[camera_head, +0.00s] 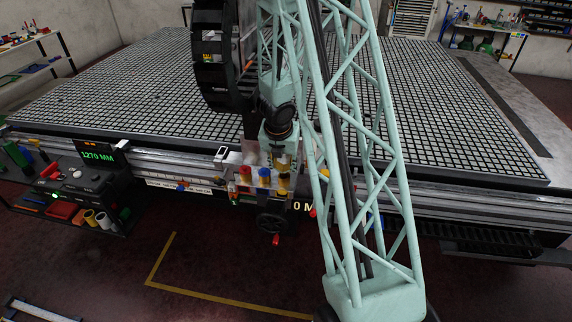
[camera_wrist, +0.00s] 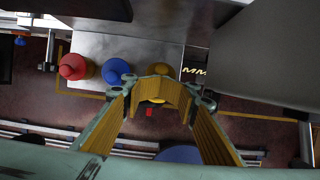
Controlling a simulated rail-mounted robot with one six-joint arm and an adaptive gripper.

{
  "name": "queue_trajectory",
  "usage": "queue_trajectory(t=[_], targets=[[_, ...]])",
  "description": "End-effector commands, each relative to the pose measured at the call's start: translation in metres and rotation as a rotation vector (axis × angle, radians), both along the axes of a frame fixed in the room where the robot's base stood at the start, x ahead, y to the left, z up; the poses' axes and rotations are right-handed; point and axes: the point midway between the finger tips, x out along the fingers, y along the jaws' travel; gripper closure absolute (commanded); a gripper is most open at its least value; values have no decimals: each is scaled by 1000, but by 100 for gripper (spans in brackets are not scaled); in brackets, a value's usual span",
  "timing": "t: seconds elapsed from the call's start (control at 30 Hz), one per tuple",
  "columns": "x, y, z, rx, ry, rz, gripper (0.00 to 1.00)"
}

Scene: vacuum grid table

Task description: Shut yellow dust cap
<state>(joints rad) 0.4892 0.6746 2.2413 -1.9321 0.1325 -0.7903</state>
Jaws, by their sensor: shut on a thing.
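The yellow dust cap (camera_wrist: 158,69) is in the wrist view, at the right of a row of three caps on a metal block. The fingers of my gripper (camera_wrist: 157,92) close around it from both sides and hide much of it. In the head view my gripper (camera_head: 283,163) points down onto the yellow cap (camera_head: 283,182) at the table's front edge. My gripper is shut on it. Whether the cap is seated or open cannot be told.
A blue cap (camera_wrist: 115,70) and a red cap (camera_wrist: 72,66) stand close to the left of the yellow one. A black handwheel (camera_head: 275,222) is below the block. The grid table (camera_head: 130,85) extends behind. A console (camera_head: 85,180) stands at the left.

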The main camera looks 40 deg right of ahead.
Motion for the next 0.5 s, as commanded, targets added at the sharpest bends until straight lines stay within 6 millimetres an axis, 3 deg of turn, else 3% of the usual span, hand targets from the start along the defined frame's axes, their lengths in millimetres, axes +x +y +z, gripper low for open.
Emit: queue_trajectory(t=[0.5], targets=[[-5, 4, -9, -2, 1, -2, 94]])
